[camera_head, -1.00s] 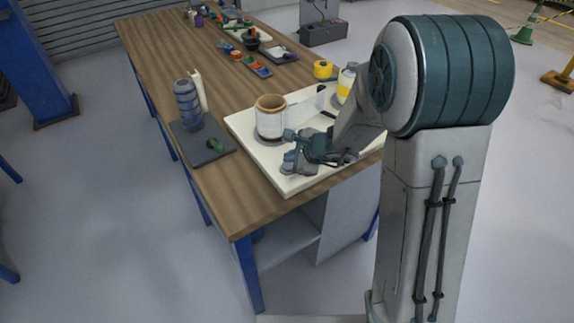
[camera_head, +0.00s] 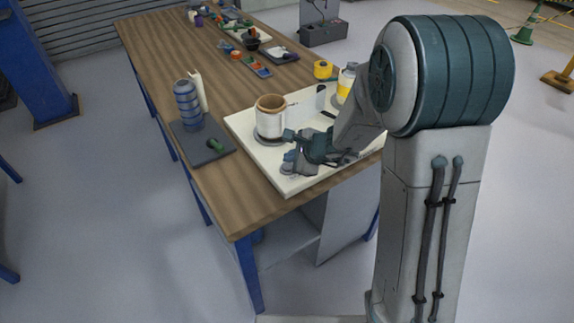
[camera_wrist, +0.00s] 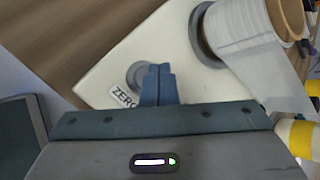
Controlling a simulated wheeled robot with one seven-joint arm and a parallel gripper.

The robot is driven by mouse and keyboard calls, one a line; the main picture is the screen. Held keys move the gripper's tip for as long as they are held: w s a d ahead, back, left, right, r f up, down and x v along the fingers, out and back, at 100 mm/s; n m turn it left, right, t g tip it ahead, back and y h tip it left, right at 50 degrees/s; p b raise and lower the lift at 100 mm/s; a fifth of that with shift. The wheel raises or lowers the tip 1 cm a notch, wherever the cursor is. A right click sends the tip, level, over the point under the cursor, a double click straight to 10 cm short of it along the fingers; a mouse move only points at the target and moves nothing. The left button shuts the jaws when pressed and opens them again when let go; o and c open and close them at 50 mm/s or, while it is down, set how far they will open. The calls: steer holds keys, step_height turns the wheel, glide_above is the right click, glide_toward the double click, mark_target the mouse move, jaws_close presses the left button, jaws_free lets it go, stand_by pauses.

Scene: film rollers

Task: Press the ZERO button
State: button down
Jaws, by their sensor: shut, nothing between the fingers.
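The ZERO button is a round grey button (camera_wrist: 137,70) on the cream board, and in the wrist view the finger tips partly cover it. The ZERO label (camera_wrist: 122,101) lies beside it, with its right end hidden by my fingers. My gripper (camera_wrist: 159,69) is shut and empty, its tips over the right part of the button; I cannot tell whether they touch it. In the head view my gripper (camera_head: 293,160) is low over the front part of the cream board (camera_head: 292,188).
A roll of whitish film (camera_head: 270,121) stands on a grey disc just behind my gripper. A yellow-labelled bottle (camera_head: 346,84) and a yellow roll (camera_head: 323,69) are further right. A blue ribbed roller (camera_head: 187,106) stands on a dark plate (camera_head: 215,153) at left.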

mark_target(291, 167)
steer(key=shift+f, duration=0.2)
steer(key=shift+f+b, duration=0.3)
steer(key=shift+b, duration=0.4)
steer(key=shift+f+b, duration=0.45)
steer(key=shift+b, duration=0.15)
stand_by(0.6)
stand_by(0.3)
steer(key=shift+r+p, duration=0.6)
steer(key=shift+r, duration=0.3)
steer(key=shift+r, duration=0.1)
step_height(291, 167, up, 5)
steer(key=p, duration=0.4)
stand_by(0.5)
